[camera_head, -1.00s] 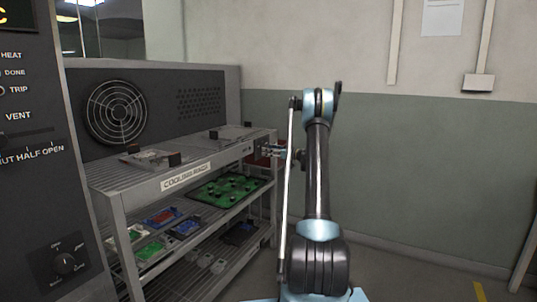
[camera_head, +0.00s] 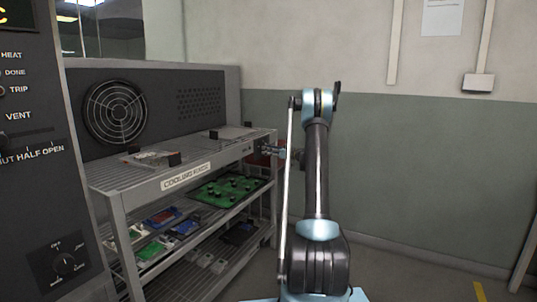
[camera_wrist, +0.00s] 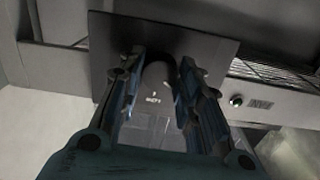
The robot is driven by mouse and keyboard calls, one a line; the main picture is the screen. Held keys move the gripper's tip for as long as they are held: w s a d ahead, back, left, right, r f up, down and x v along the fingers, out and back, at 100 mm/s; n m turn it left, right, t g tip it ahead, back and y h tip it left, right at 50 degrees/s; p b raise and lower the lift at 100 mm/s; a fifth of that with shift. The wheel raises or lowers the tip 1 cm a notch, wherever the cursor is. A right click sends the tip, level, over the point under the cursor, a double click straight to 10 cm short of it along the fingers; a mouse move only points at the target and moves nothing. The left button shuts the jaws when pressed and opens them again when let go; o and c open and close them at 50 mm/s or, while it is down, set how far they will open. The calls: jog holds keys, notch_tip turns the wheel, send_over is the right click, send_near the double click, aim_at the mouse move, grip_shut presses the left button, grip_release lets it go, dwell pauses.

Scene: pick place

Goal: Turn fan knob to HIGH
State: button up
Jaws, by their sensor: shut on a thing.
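In the wrist view, my gripper (camera_wrist: 158,95) has its two blue fingers on either side of a dark rounded knob (camera_wrist: 156,76) on a dark square plate (camera_wrist: 205,38). Small pale lettering shows just below the knob, too small to read surely. The gripper is shut on this knob; the exact contact is in shadow. In the head view, my gripper (camera_head: 272,150) is small at the right end of the cooling rack, partly hidden by my arm. A black dial (camera_head: 65,264) with small marks around it is on the dark panel at lower left, far from my gripper.
The cooling rack (camera_head: 187,179) carries trays and circuit boards on several shelves. A dark housing with a round fan grille (camera_head: 116,112) stands behind it. In the wrist view, a small round control (camera_wrist: 236,100) is right of the plate. Floor at right is clear.

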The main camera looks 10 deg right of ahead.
jog(key=m, duration=0.6)
jog(key=shift+w+d, duration=0.1)
jog(key=m, duration=1.7)
jog(key=shift+m, duration=0.4)
jog(key=o, duration=1.1)
jog(key=shift+f, duration=0.1)
jog(key=shift+c, duration=0.2)
